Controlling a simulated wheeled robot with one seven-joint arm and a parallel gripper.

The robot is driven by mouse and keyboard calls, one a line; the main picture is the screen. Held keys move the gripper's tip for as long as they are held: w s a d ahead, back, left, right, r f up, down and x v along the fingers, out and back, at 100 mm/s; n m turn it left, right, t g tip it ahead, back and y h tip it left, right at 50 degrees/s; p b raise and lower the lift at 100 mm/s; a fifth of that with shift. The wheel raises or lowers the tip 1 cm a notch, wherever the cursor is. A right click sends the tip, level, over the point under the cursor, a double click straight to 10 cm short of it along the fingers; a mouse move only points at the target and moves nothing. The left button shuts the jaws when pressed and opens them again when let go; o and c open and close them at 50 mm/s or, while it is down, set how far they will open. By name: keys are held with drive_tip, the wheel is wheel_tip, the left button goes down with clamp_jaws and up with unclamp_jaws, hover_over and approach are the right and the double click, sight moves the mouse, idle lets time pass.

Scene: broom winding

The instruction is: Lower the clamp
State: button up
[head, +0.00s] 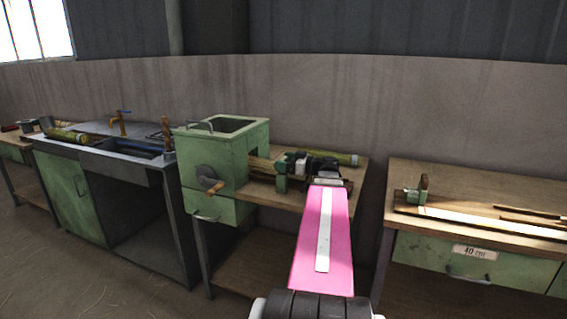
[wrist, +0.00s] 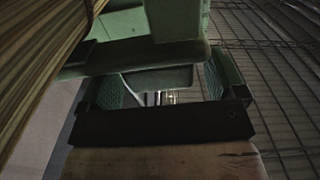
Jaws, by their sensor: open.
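The green clamp (head: 282,183) stands on the middle workbench, just right of the green winding machine (head: 222,150). My gripper (head: 297,163) is at the clamp's upper right side, and my arm partly covers that area. In the wrist view, green clamp parts (wrist: 177,20) fill the upper middle. There my gripper (wrist: 165,88) shows two textured green finger pads, spread apart, with a pale green part seen between or beyond them. I cannot tell whether the pads touch the clamp. Straw (head: 262,167) runs from the machine toward the clamp; straw strands (wrist: 40,55) also fill the wrist view's upper left.
The machine has a crank with a wooden handle (head: 213,188) at its front. A straw bundle (head: 340,158) lies on the bench behind my arm. A sink (head: 130,150) stands left; another bench (head: 480,195) with wooden strips stands right, across a gap.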

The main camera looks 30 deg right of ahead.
drive_tip(key=v, duration=1)
drive_tip(key=shift+s+d, duration=0.1)
idle(0.3)
